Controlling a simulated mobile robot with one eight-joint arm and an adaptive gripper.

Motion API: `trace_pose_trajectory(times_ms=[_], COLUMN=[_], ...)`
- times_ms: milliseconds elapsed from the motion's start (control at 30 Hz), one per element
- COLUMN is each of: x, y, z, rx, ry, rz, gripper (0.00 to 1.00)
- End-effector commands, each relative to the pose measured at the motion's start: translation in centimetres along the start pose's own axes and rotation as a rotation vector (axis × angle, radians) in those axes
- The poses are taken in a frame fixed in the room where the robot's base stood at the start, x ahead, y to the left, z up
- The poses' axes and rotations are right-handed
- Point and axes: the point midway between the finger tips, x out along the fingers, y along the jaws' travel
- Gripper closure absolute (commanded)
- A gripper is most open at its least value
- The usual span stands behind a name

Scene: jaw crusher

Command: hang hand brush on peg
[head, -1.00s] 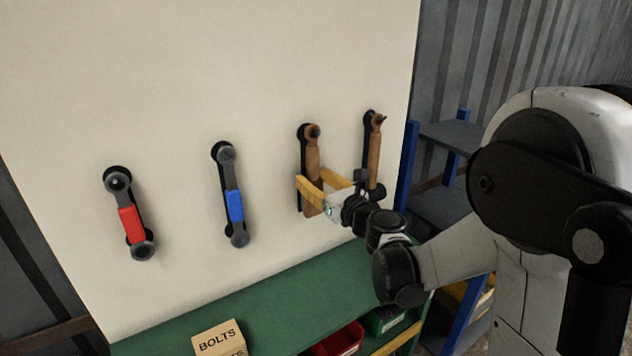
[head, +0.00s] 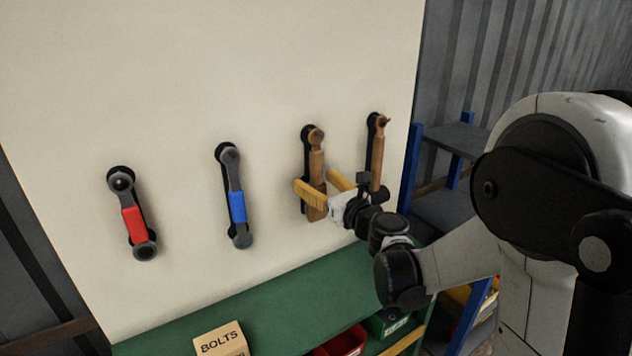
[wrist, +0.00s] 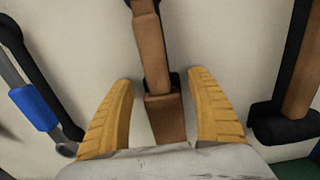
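A hand brush (head: 316,170) with a brown wooden handle hangs upright against the white board, its top at a dark peg (head: 316,134). It also shows in the wrist view (wrist: 154,60), running down between my fingers. My gripper (head: 318,187) is open, its two yellow fingers on either side of the brush's lower part. In the wrist view my gripper (wrist: 163,105) shows gaps between both fingers and the brush. The brush's lowest end is hidden behind the gripper's palm in the wrist view.
A second brown-handled tool (head: 378,155) hangs close on the right. A blue-gripped wrench (head: 236,200) and a red-gripped wrench (head: 133,220) hang on the left. Below is a green bench (head: 275,295) with a BOLTS box (head: 219,340). Blue-posted shelving stands right.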

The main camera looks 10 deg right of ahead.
Motion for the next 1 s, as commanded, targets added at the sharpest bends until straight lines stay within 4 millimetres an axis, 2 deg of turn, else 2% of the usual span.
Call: trace_pose_trajectory(times_ms=[167, 267, 700, 833, 1000], x=[-0.1, -0.9, -9.9, -11.4, -12.1], y=[0.0, -0.1, -0.1, -0.1, 0.2], z=[0.0, 0.0, 0.0, 0.0, -0.1], rx=[0.000, 0.000, 0.000, 0.000, -0.015], ry=[0.000, 0.000, 0.000, 0.000, 0.005], rz=[0.000, -0.001, -0.003, -0.002, 0.004], gripper=[0.33, 0.33, 0.33, 0.33, 0.33])
